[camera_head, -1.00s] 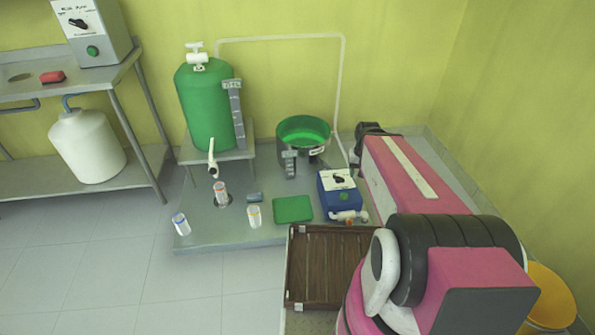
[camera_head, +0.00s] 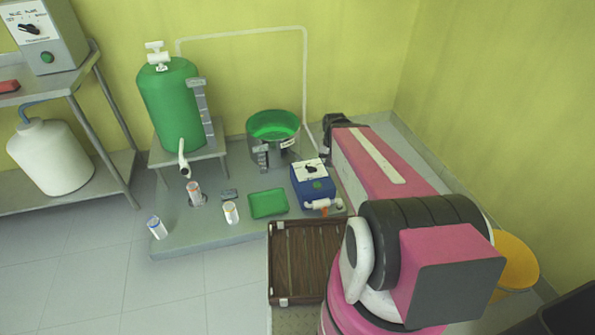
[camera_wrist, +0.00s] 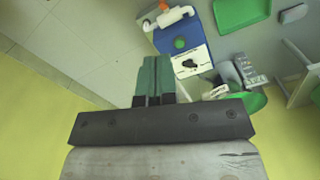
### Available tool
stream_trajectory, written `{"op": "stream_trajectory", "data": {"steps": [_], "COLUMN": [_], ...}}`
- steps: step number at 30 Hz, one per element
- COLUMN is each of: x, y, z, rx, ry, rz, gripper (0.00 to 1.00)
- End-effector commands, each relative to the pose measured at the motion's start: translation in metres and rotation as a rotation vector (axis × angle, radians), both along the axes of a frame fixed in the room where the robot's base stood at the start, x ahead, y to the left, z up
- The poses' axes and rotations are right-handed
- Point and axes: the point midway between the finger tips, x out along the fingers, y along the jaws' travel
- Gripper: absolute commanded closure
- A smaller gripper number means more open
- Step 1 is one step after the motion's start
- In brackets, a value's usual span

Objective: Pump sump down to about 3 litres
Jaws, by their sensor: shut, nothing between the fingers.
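The sump is a dark round vessel with green inside (camera_head: 273,125), standing behind the green tray in the head view; a grey scale stands at its front. The blue pump box (camera_head: 313,186) is to its right, with a white panel, a black knob and a green button. It also shows upside down in the wrist view (camera_wrist: 196,38), its green button facing up. A white pipe fitting with an orange part (camera_head: 324,205) is at its front. My gripper (camera_wrist: 155,62) is shut and empty, short of the pump box in the wrist view. My arm hides the gripper in the head view.
A green tank (camera_head: 171,105) stands on a stand with a white pipe looping to the sump's right. A green tray (camera_head: 268,204), several small cups and a wooden crate (camera_head: 308,222) are in front. A yellow bucket (camera_head: 516,262) is at right. Floor at left is clear.

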Motion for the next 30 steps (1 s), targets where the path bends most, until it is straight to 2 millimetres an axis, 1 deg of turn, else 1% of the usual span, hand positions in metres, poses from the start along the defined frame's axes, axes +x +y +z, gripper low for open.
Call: {"op": "stream_trajectory", "data": {"steps": [1, 3, 12, 18, 21, 24, 27, 30], "x": [0.02, 0.041, 0.125, 0.175, 0.195, 0.208, 0.216, 0.219], "y": [0.001, 0.002, 0.009, 0.015, 0.017, 0.02, 0.021, 0.021], "z": [-0.011, -0.024, -0.087, -0.13, -0.148, -0.162, -0.17, -0.174], "rx": [-0.004, -0.009, -0.046, -0.074, -0.086, -0.096, -0.101, -0.105], "ry": [0.004, 0.009, 0.023, 0.023, 0.019, 0.017, 0.014, 0.012], "rz": [-0.057, -0.158, -0.623, -0.922, -1.046, -1.143, -1.206, -1.238], "gripper": [1.0, 1.0, 1.0, 1.0, 1.0, 1.0, 1.0, 1.0]}}
